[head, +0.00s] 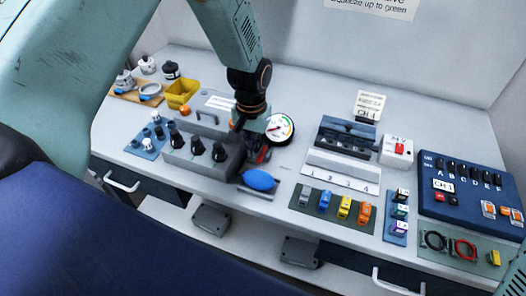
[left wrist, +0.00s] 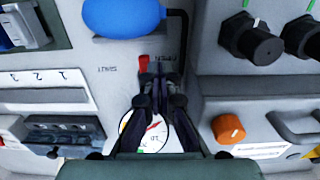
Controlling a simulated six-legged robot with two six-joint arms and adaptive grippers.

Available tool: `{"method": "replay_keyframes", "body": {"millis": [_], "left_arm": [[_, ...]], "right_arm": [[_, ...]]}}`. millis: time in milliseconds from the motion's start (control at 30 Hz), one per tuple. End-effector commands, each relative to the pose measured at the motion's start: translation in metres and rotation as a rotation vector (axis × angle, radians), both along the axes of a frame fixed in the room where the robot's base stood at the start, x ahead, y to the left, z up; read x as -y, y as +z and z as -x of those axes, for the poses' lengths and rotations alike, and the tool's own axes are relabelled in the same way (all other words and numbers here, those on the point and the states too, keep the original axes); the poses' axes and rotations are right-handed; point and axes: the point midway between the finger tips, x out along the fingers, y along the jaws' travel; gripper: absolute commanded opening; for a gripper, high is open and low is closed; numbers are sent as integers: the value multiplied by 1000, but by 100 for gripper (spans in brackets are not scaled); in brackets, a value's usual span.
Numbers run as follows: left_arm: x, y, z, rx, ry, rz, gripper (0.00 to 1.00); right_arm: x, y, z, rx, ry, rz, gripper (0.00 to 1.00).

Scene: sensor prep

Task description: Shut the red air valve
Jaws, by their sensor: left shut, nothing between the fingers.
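The red air valve handle (left wrist: 144,63) shows in the left wrist view between the printed words SHUT and OPEN on the bench. In the head view the red valve (head: 264,155) is partly hidden by my left gripper (head: 258,150), just right of the grey block with knobs. My left gripper (left wrist: 152,72) is shut and empty, its fingertips close beside the red handle; I cannot tell if they touch. The blue squeeze bulb (head: 260,180) lies in front of the valve and also shows in the left wrist view (left wrist: 122,16). My right gripper is not in view.
A round pressure gauge (head: 280,128) stands behind the valve, close to the gripper. The grey block with black knobs (head: 205,160) stands left. A numbered rack (head: 340,162), coloured connectors (head: 344,207) and a blue panel (head: 466,190) are to the right.

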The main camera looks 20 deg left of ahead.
Motion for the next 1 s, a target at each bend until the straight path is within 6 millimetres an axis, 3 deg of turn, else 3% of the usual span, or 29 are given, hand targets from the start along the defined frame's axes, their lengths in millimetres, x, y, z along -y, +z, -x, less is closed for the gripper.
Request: {"method": "replay_keyframes", "body": {"millis": [1000], "left_arm": [[5, -8, 3, -4, -1, 0, 0]], "right_arm": [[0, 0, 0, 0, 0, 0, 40]]}}
